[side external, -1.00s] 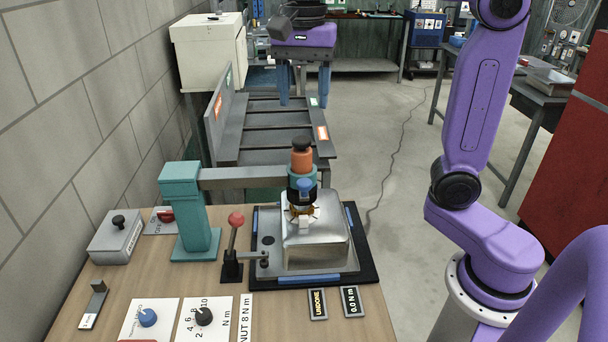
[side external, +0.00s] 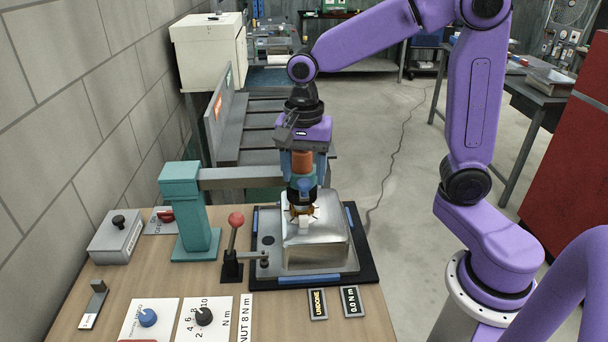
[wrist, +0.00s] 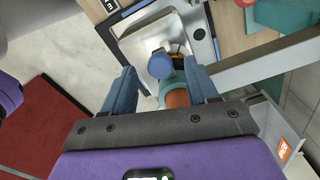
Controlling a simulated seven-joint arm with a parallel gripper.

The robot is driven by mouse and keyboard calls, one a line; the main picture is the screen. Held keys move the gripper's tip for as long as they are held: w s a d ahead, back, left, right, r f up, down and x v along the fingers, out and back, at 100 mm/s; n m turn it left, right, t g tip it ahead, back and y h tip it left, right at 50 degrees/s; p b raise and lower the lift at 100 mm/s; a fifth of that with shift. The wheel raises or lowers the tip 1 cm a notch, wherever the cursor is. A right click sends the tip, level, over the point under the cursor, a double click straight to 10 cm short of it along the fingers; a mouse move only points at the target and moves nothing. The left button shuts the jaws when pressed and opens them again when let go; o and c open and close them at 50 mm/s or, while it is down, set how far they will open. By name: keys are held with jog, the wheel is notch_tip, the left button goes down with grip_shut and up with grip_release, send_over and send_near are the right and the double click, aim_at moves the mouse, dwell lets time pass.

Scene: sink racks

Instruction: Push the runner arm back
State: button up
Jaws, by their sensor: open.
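The runner arm (side external: 243,174) is a grey bar reaching right from a teal post (side external: 181,210). At its right end is the runner head (side external: 302,162), with an orange body, teal collar and blue knob, over the metal sink (side external: 316,247). In the wrist view, the bar (wrist: 265,62) runs to the right and the orange body (wrist: 177,98) shows between my fingers. My gripper (side external: 303,168) is open and pointing down, its blue fingers on either side of the head. The gripper also shows in the wrist view (wrist: 160,70). I cannot tell whether either finger touches the head.
A red-knobbed lever (side external: 235,232) stands left of the sink on the wooden bench. Two small displays (side external: 334,302), one reading UNDONE, lie in front. A grey slotted rack (side external: 255,125) lies behind the runner arm. The floor to the right is open.

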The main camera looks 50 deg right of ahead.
aim_at(229, 178)
jog(key=shift+f, duration=0.75)
grip_shut()
jog(key=w+a, duration=1)
jog(key=shift+w+a+r, duration=0.1)
jog(key=shift+w, duration=0.05)
grip_release()
notch_tip(229, 178, up, 17)
jog(key=shift+r, duration=0.15)
